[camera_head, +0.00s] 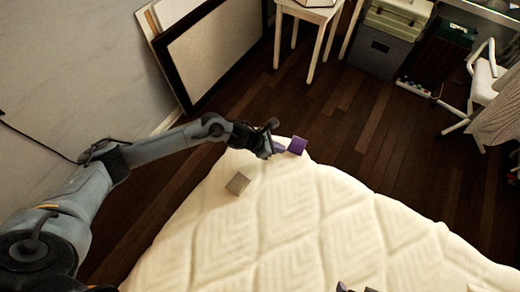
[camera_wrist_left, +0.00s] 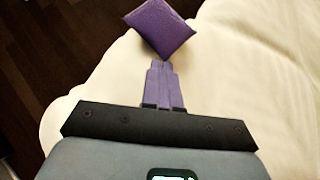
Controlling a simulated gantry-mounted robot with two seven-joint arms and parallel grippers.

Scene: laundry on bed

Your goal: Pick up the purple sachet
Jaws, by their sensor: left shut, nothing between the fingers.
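The purple sachet (camera_head: 298,145) lies at the far corner of the cream bed (camera_head: 300,215), close to its edge. In the left wrist view the sachet (camera_wrist_left: 160,28) is a small purple cushion, tilted, just beyond the fingertips. My left gripper (camera_head: 281,148) is just left of the sachet in the head view. Its purple fingers (camera_wrist_left: 164,68) are together, with nothing between them. Whether the tips touch the sachet is hard to tell. Only a small part of my right gripper (camera_head: 352,288) shows at the bottom edge of the head view.
A grey-beige sachet (camera_head: 238,183) lies on the bed, nearer than the purple one. Dark wooden floor (camera_head: 350,130) lies beyond the bed edge. A framed panel (camera_head: 215,50), a small table (camera_head: 310,15), storage boxes (camera_head: 380,45) and a white chair (camera_head: 485,80) stand farther back.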

